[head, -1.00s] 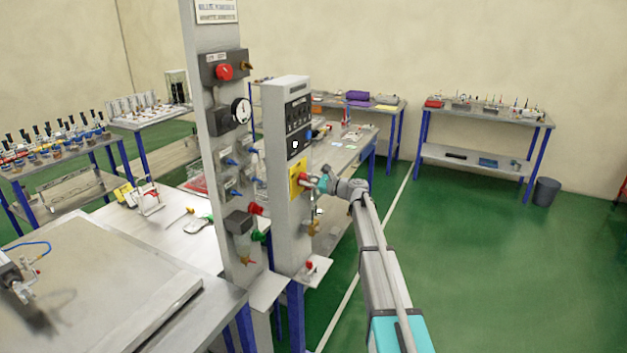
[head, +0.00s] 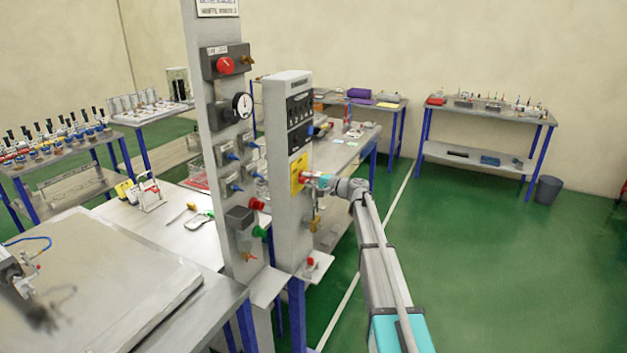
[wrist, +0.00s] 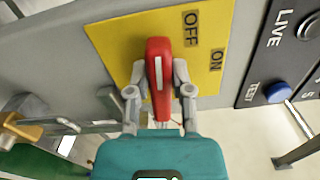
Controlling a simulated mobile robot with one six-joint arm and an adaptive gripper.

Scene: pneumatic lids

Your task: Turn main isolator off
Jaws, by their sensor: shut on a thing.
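The main isolator is a red handle (wrist: 158,70) with a white line along it, on a yellow plate (wrist: 116,45) marked OFF and ON. In the wrist view the handle stands upright in the picture, with the OFF label (wrist: 190,28) beside its upper end and the ON label (wrist: 216,59) further right. My gripper (wrist: 164,78) is shut on the handle, one grey finger on each side. In the head view my gripper (head: 313,179) reaches the yellow plate (head: 298,172) on the grey column (head: 284,232) from the right, mostly covering the handle.
A dark panel (wrist: 285,45) marked LIVE and TEST, with a blue button (wrist: 278,92), is right of the plate. A brass fitting (wrist: 20,131) sticks out at lower left. A second column (head: 212,130) with a gauge (head: 242,105) stands to the left. Green floor (head: 470,270) is clear at right.

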